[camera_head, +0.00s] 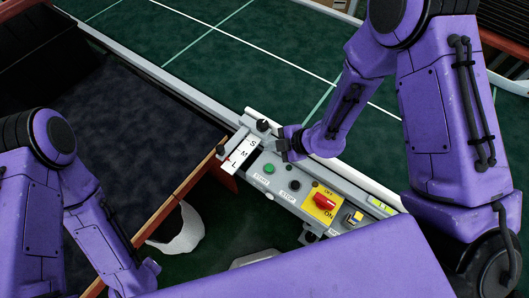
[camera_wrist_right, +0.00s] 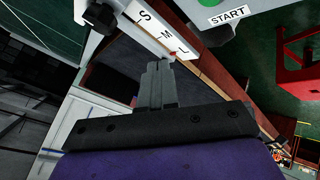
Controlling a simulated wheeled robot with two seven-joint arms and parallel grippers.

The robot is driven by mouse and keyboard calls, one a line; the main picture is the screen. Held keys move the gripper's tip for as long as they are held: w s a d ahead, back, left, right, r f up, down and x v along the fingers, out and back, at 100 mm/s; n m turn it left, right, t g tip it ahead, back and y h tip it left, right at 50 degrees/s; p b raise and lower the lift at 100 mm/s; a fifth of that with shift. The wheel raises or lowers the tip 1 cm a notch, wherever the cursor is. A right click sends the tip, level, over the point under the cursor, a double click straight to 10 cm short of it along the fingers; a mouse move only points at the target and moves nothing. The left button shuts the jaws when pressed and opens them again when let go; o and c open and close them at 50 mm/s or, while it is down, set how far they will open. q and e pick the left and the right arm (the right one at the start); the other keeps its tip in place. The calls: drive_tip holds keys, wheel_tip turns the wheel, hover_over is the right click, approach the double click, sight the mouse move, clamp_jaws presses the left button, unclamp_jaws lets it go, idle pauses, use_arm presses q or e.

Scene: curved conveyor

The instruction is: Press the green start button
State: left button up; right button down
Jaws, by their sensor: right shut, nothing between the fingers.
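The green start button (camera_head: 269,168) is on the grey control panel (camera_head: 254,183), above a START label. In the right wrist view only part of the green button (camera_wrist_right: 209,3) shows, cut off by the top edge, beside the START label (camera_wrist_right: 228,15). My right gripper (camera_head: 283,145) is above the panel, just up and right of the button in the head view. In the right wrist view my right gripper's fingers (camera_wrist_right: 158,70) are together and empty, pointing toward the S-M-L plate and apart from the button. My left arm is at the left; its gripper is hidden.
A white S-M-L plate (camera_head: 242,155) and a black knob (camera_head: 263,125) are close to my right gripper. A dark stop button (camera_head: 293,186) and a red switch (camera_head: 325,202) on a yellow plate are further along the panel. The green conveyor belt (camera_head: 225,60) lies behind.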

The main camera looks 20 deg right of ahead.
drive_tip(key=b, duration=0.4)
hover_over(272, 169)
drive_tip(key=f, duration=0.4)
drive_tip(key=shift+w, duration=0.35)
drive_tip(key=f+b, duration=0.1)
drive_tip(key=f, duration=0.1)
drive_tip(key=f+b, duration=0.2)
drive_tip(key=shift+s+b, duration=0.3)
drive_tip(key=shift+s, duration=0.1)
drive_tip(key=shift+w+f, duration=0.2)
drive_tip(key=shift+f, duration=0.1)
use_arm(q)
wheel_tip(272, 169, down, 7)
drive_tip(key=s, duration=0.2)
drive_tip(key=shift+f, duration=0.2)
use_arm(e)
drive_tip(key=shift+r, duration=0.1)
drive_tip(key=shift+s, duration=0.2)
drive_tip(key=shift+w, duration=0.1)
use_arm(q)
drive_tip(key=shift+f, duration=0.1)
